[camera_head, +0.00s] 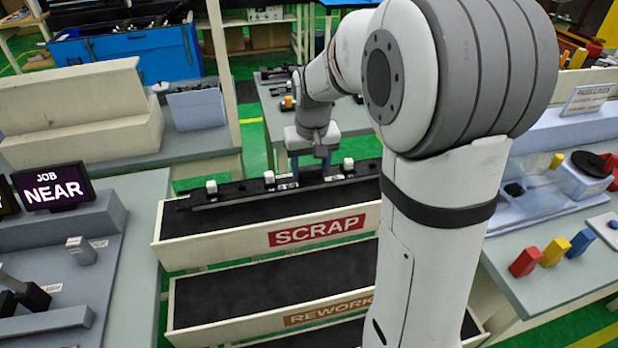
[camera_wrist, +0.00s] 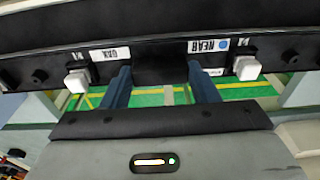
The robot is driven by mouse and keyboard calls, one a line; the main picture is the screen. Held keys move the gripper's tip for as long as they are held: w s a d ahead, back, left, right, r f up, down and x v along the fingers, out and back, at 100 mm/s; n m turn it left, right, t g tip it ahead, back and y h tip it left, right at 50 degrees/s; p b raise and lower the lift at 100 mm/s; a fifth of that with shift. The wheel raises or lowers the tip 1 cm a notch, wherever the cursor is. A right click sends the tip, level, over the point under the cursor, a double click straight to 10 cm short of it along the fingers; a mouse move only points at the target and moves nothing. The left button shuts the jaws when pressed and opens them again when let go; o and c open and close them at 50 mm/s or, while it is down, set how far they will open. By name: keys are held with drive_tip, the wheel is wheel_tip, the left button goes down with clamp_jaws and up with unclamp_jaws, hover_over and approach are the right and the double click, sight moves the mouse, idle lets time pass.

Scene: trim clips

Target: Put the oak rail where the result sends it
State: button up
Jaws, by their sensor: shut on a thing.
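The oak rail (camera_head: 237,190) is a long dark bar with white clips along it. In the wrist view the rail (camera_wrist: 160,62) carries upside-down labels reading OAK and NEAR, the latter with a blue dot. White clips (camera_wrist: 246,67) show on either side of my fingers. My gripper (camera_head: 308,172) is shut on the rail near its middle; its dark blue fingers also show in the wrist view (camera_wrist: 160,88). The rail lies level along the back of the SCRAP bin (camera_head: 256,242); I cannot tell whether it touches. A display (camera_head: 52,187) reads JOB NEAR.
The REWORK bin (camera_head: 255,325) stands in front of the SCRAP bin, and both look empty inside. A grey bench (camera_head: 130,245) is at left. Another bench (camera_head: 520,290) at right holds red, yellow and blue blocks (camera_head: 553,251). My arm hides the bins' right ends.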

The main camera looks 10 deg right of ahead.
sight(311, 179)
drive_tip(key=shift+s+f, duration=0.1)
drive_tip(key=shift+f, duration=2)
drive_tip(key=o, duration=1.2)
drive_tip(key=shift+f, duration=0.1)
wheel_tip(311, 179, up, 11)
drive_tip(key=s, duration=0.1)
drive_tip(key=s+f+t, duration=0.1)
drive_tip(key=s+f, duration=0.2)
drive_tip(key=s, duration=1.7)
drive_tip(key=shift+s+t, duration=0.2)
drive_tip(key=shift+t, duration=0.1)
drive_tip(key=shift+r, duration=0.1)
